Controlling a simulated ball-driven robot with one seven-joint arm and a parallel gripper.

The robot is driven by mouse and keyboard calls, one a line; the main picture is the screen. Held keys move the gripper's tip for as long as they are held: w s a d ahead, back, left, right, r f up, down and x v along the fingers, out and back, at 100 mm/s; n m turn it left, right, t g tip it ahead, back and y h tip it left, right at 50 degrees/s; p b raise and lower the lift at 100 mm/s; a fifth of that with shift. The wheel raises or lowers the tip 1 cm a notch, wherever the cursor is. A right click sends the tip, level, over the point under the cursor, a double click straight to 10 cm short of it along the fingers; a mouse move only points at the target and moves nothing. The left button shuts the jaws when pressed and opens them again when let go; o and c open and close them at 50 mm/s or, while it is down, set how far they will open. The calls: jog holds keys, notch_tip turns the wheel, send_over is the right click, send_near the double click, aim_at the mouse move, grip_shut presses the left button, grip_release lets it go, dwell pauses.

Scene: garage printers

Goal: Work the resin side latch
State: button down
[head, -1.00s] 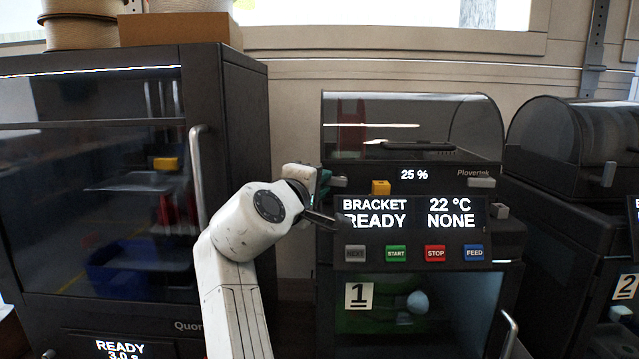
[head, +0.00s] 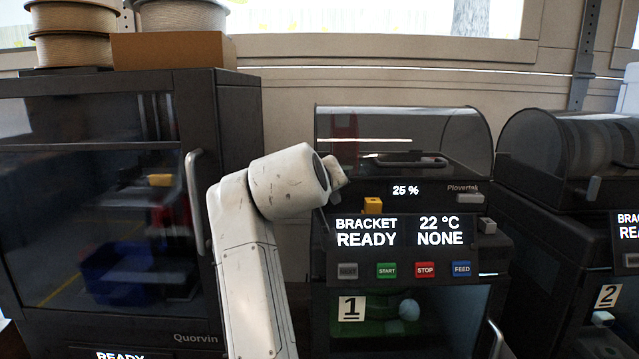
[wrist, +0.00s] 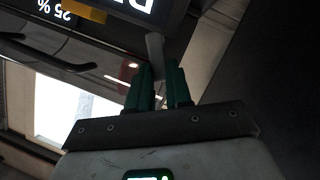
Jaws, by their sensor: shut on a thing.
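My gripper's two green fingers (wrist: 159,80) are shut on a small grey tab (wrist: 155,45), the side latch, in the wrist view. The tab sticks out beside the printer's display panel, and its tip rises beyond the fingertips. In the head view, my arm reaches up to the left side of the Plovertek printer (head: 405,205), marked 1. My wrist hides the fingers and the latch there. The printer's smoky hood (head: 460,135) is down. Its display reads BRACKET READY, 22 °C, NONE.
A tall Quorvin cabinet (head: 235,130) with a long door handle (head: 196,200) stands close left of my arm. A second printer (head: 570,160), marked 2, stands at the right. A yellow block (head: 372,205) sits above the display. A narrow gap separates cabinet and printer.

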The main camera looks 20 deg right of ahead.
jog(key=shift+s+d+r+m+y+p, duration=0.1)
jog(key=shift+d+m+y+p, duration=0.1)
jog(key=shift+d+m+y, duration=0.25)
jog(key=shift+s+d+m+y+p, duration=0.15)
jog(key=shift+m+y, duration=0.1)
jog(key=shift+m, duration=0.4)
jog(key=shift+d+m+y, duration=0.35)
jog(key=shift+m+y, duration=0.15)
jog(key=shift+m, duration=0.2)
jog(key=c, duration=1)
grip_release()
jog(key=shift+r, duration=0.15)
jog(key=shift+c, duration=0.2)
jog(key=shift+s, duration=0.15)
jog(key=b+v, duration=0.1)
jog(key=v, duration=0.9)
jog(key=shift+s+b, duration=0.3)
jog(key=shift+s, duration=0.05)
